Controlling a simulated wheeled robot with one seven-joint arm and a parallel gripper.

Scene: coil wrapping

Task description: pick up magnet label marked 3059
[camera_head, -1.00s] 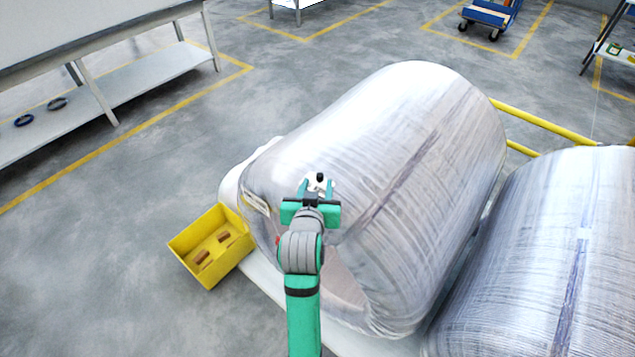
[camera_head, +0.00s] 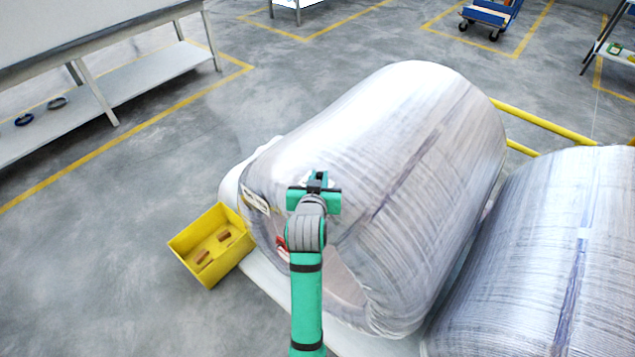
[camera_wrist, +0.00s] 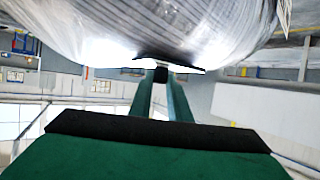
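The magnet label shows as a small dark knob (camera_wrist: 161,74) between my fingertips in the wrist view. Its white face is mostly hidden in the head view, and no number is readable. My gripper (camera_head: 318,180) is at the left end of the near wrapped coil (camera_head: 410,150), against its upper side. It also shows in the wrist view (camera_wrist: 161,80), with its two green fingers close together on the dark knob. I cannot tell whether the label touches the coil.
A white label (camera_head: 256,199) is on the coil's left edge. A yellow bin (camera_head: 211,245) with brown pieces stands on the left. A second wrapped coil (camera_head: 540,255) lies close on the right. A yellow rail (camera_head: 545,124) is behind. Open floor lies left.

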